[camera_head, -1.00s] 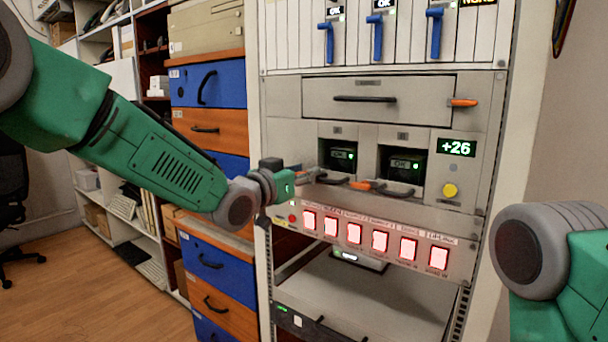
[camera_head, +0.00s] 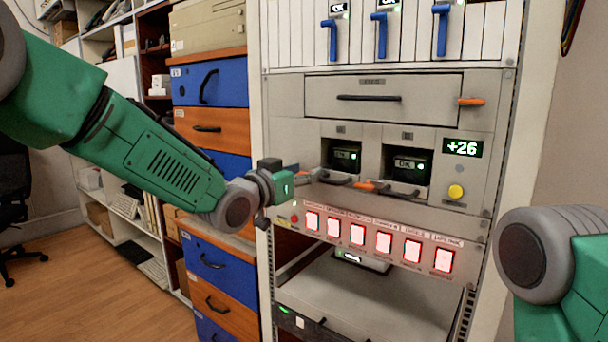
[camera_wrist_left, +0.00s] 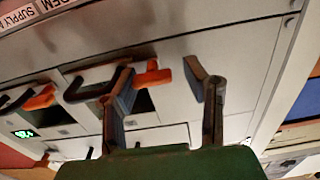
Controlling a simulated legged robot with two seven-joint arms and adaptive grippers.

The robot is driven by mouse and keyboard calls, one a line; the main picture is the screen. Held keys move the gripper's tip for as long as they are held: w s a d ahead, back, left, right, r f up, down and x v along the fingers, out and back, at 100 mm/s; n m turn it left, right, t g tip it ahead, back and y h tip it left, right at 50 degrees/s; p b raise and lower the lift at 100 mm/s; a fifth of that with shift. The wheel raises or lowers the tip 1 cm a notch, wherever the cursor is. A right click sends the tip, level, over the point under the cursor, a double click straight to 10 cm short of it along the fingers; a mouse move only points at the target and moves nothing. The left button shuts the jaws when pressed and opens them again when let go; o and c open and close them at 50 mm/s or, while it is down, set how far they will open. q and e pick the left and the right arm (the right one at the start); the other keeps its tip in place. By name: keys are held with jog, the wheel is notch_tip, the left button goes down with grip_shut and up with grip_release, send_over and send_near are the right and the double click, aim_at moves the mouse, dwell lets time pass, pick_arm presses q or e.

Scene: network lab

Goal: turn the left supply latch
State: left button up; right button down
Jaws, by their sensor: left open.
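The left supply latch is an orange lever (camera_wrist_left: 150,75) on the grey panel. In the left wrist view it lies between the two spread fingers of my left gripper (camera_wrist_left: 160,71), with no clear sign of grip. In the head view my left gripper (camera_head: 312,175) is at the lower left of the left supply bay (camera_head: 342,156) and hides most of that latch. The left supply's black handle (camera_wrist_left: 88,88) shows beside the finger. The right supply's orange latch (camera_head: 366,186) sits between the bays. My right gripper is out of view.
Below is a row of lit red-white buttons (camera_head: 358,235). Above is a drawer (camera_head: 385,98) with an orange lever (camera_head: 472,101) at its right. Coloured drawers (camera_head: 208,88) stand left of the rack.

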pick_arm(q)
jog(key=w+a+v, duration=0.1)
jog(key=v, duration=0.8)
jog(key=s+a+f+n+g+y, duration=0.1)
jog(key=s+a+f+g+y, duration=0.2)
jog(key=f, duration=0.8)
jog(key=s+a+f+n+g+y, duration=0.1)
jog(key=s+a+f+n, duration=0.15)
jog(key=s+f, duration=0.6)
jog(key=s+a+f+n+g+y, duration=0.15)
jog(key=a+f, duration=0.25)
jog(key=f, duration=1)
jog(key=s+a+f+g+y, duration=0.1)
jog(key=s+a+f+g, duration=0.2)
jog(key=s, duration=0.7)
jog(key=s+a+f+n+g+y, duration=0.1)
jog(key=s+a+f+g+y, duration=0.1)
jog(key=s+a+f, duration=0.2)
jog(key=s+a+f+g+y, duration=0.2)
jog(key=s+f, duration=0.5)
jog(key=s, duration=1)
jog(key=shift+a+f+n+g, duration=0.4)
jog(key=shift+a+g, duration=0.45)
jog(key=shift+a, duration=0.5)
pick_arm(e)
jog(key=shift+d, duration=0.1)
